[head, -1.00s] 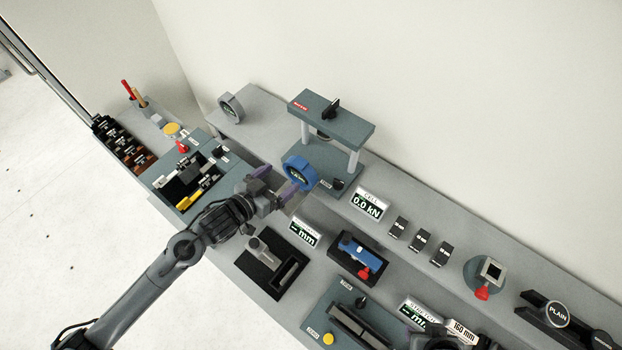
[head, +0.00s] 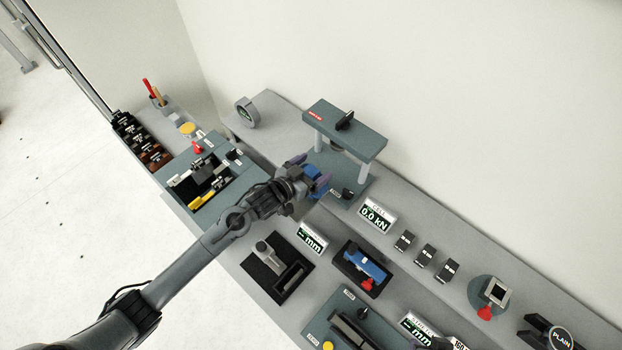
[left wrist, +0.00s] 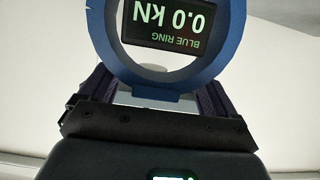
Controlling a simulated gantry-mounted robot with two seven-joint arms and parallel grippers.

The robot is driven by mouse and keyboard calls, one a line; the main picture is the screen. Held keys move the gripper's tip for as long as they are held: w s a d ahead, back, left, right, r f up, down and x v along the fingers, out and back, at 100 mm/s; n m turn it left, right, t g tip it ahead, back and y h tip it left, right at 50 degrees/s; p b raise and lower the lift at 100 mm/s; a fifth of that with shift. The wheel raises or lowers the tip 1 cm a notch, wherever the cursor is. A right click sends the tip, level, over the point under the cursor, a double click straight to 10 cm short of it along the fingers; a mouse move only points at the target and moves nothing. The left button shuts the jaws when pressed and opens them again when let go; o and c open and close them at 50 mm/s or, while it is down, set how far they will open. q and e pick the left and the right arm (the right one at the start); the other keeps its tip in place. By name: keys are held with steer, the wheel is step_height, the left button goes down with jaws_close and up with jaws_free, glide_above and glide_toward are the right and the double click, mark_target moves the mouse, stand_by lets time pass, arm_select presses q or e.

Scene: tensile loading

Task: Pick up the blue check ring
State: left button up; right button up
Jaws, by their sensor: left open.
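The blue check ring (head: 317,187) stands by the front of the frame with the two posts, mostly hidden by my left gripper in the head view. In the left wrist view the ring (left wrist: 232,40) fills the upper middle, its display reading "BLUE RING 0.0 kN" upside down. My left gripper (head: 311,173) is open, with its purple fingers on either side of the ring. In the left wrist view the fingers show at both sides of the ring's lower part; I cannot tell whether they touch it. My right gripper is not clearly seen.
The two-post frame (head: 345,130) rises just behind the ring. A force display (head: 376,214) and several small dark blocks (head: 425,256) lie to the right. A blue tool (head: 364,262) sits in a tray in front.

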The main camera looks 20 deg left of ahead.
arm_select(q)
steer(key=shift+w+d+f, duration=0.15)
steer(key=shift+w, duration=0.3)
steer(key=shift+c, duration=0.4)
